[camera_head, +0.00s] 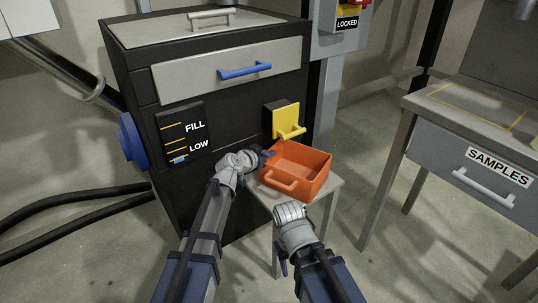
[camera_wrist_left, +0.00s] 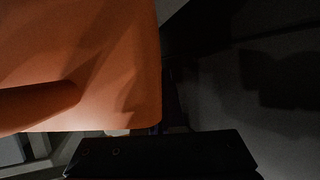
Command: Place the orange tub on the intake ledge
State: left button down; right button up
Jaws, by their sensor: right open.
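The orange tub (camera_head: 310,187) is open-topped and looks empty, with a handle on its near side. It is upright on or just above a small grey stand (camera_head: 333,192) with legs, in front of the dark machine. I cannot tell whether this stand is the intake ledge. My left gripper (camera_head: 266,156) is at the tub's left rim; its fingers are too small and dark to show whether they grip. In the left wrist view the tub (camera_wrist_left: 80,60) fills the upper left, close to the gripper's dark body. My right gripper (camera_head: 284,266) is open, below and in front of the stand.
The dark machine (camera_head: 225,110) has a blue-handled drawer (camera_head: 230,70), a FILL/LOW gauge (camera_head: 184,133) and a yellow bracket (camera_head: 285,118) just behind the tub. A SAMPLES table (camera_head: 425,112) stands at the right. Black hoses (camera_head: 70,208) lie at the left. Floor between stand and table is clear.

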pick_arm(q)
jog(key=c, duration=1)
grip_release()
jog(key=shift+f, duration=0.1)
jog(key=shift+c, duration=0.2)
jog(key=shift+r+p, duration=0.25)
jog(key=shift+p, duration=0.05)
jog(key=p+v, duration=0.4)
jog(key=v, duration=0.8)
jog(key=shift+f, duration=0.1)
